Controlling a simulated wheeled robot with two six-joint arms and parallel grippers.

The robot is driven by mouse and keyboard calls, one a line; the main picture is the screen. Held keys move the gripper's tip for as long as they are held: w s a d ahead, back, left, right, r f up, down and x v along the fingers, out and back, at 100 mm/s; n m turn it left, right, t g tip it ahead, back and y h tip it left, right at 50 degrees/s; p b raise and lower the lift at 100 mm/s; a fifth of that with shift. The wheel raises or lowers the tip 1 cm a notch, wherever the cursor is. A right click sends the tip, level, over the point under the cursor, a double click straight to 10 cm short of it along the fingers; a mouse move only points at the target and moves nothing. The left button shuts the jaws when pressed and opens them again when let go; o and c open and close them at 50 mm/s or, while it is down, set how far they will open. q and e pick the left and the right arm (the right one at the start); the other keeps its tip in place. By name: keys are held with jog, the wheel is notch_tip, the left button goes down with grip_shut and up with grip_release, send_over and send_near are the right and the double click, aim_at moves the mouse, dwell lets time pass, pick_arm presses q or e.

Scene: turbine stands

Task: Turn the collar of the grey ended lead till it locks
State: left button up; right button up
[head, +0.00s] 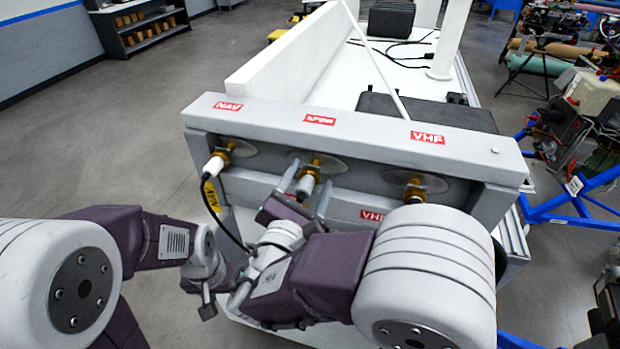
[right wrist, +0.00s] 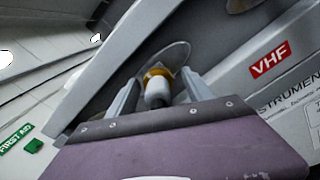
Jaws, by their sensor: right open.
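A lead with a pale, white-grey end (head: 307,184) sits at the brass fitting under the XPDR label. In the right wrist view, its pale collar (right wrist: 158,92) lies in front of the brass fitting (right wrist: 157,72). My right gripper (head: 306,188) is open, with one finger on each side of this collar. Whether the fingers touch it I cannot tell. The fingers also show in the right wrist view (right wrist: 160,98). A second lead with a white end (head: 213,166) and a yellow tag sits at the NAV fitting. My left arm's end is low on the left; its jaws cannot be made out.
The grey panel (head: 350,135) carries NAV, XPDR and VHF labels. The VHF brass fitting (head: 414,190) at the right has no lead on it. A black cable (head: 222,228) hangs from the NAV lead near my arms. A white bench lies behind the panel.

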jog(key=shift+w, duration=0.25)
jog(key=shift+s+a+r, duration=0.15)
jog(key=shift+s, duration=0.3)
jog(key=shift+w, duration=0.1)
jog(key=shift+w+d, duration=0.2)
jog(key=shift+a, duration=0.1)
jog(key=c, duration=1.3)
jog(key=o, duration=1.3)
pick_arm(q)
jog(key=shift+s+a+f, duration=0.1)
jog(key=shift+s, duration=0.2)
pick_arm(e)
jog(key=shift+s, duration=0.2)
